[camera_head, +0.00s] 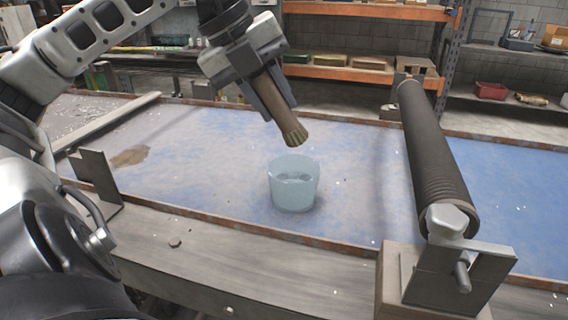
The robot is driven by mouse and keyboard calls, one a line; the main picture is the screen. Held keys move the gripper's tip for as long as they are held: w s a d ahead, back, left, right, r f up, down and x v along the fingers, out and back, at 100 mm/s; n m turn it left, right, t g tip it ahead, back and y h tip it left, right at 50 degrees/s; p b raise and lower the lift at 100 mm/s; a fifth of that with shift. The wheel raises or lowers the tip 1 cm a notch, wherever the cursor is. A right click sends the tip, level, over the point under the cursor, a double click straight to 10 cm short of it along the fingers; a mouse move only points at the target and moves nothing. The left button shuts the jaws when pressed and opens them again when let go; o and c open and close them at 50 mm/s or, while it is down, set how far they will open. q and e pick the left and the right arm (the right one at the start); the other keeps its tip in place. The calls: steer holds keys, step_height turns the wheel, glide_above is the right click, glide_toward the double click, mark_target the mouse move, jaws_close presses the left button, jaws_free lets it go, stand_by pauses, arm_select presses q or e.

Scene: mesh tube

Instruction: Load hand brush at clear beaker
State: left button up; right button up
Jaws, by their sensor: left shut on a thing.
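My left gripper (268,101) comes in from the upper left and is shut on the hand brush (290,128). The brush has a brown body and pale, ridged bristles at its lower end. It is tilted, with the bristles pointing down and a little to the right. It hangs in the air above the clear beaker (294,190). The beaker is a pale blue, see-through cup standing upright on the blue work surface. The bristle end appears above the beaker's rim and apart from it. My right gripper is not in view.
A dark ribbed roller (433,150) on a metal bracket (458,275) stands to the right of the beaker. A raised rail (235,262) runs along the front of the blue surface (375,205). Orange shelves (360,75) stand behind. The surface around the beaker is clear.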

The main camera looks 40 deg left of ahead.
arm_select(q)
step_height(320, 180, up, 4)
steer(key=p, duration=0.3)
steer(key=shift+r, duration=0.1)
stand_by(0.6)
